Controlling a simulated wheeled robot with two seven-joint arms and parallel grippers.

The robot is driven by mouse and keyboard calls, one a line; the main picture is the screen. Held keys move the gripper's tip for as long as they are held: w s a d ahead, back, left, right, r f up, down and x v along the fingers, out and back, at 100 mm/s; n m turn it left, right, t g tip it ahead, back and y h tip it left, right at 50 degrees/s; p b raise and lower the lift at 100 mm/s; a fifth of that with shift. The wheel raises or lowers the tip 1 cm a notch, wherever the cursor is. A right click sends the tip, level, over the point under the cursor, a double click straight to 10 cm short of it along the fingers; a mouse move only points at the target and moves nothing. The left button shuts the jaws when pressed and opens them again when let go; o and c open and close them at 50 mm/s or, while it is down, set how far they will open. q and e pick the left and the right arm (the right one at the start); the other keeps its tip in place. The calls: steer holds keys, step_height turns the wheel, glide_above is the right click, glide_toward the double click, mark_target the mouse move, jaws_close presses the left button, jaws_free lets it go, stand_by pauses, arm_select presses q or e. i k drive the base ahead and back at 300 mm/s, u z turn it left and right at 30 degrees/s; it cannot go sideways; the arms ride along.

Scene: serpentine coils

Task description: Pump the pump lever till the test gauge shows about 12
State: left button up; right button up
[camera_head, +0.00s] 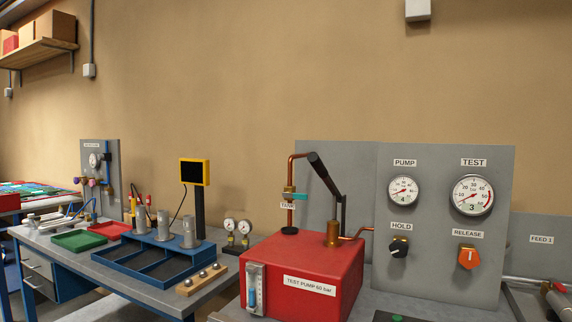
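The red test pump (312,268), labelled TEST PUMP 60 bar, stands at the right of centre in the head view. Its pump lever (323,173) has a black grip tilted up to the left, above the brass pump body (333,234). The TEST gauge (473,195) on the grey panel (440,270) shows a large 3 on its face. The PUMP gauge (404,191) beside it shows a 4. Below are the black HOLD knob (399,247) and the orange RELEASE knob (468,258). Neither of my grippers is in view.
A copper pipe with a teal-handled TANK valve (296,196) rises close to the lever's left.

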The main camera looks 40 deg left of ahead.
mark_target(315, 160)
steer(key=u, duration=1.15)
steer(key=i, duration=0.15)
steer(key=z, duration=0.05)
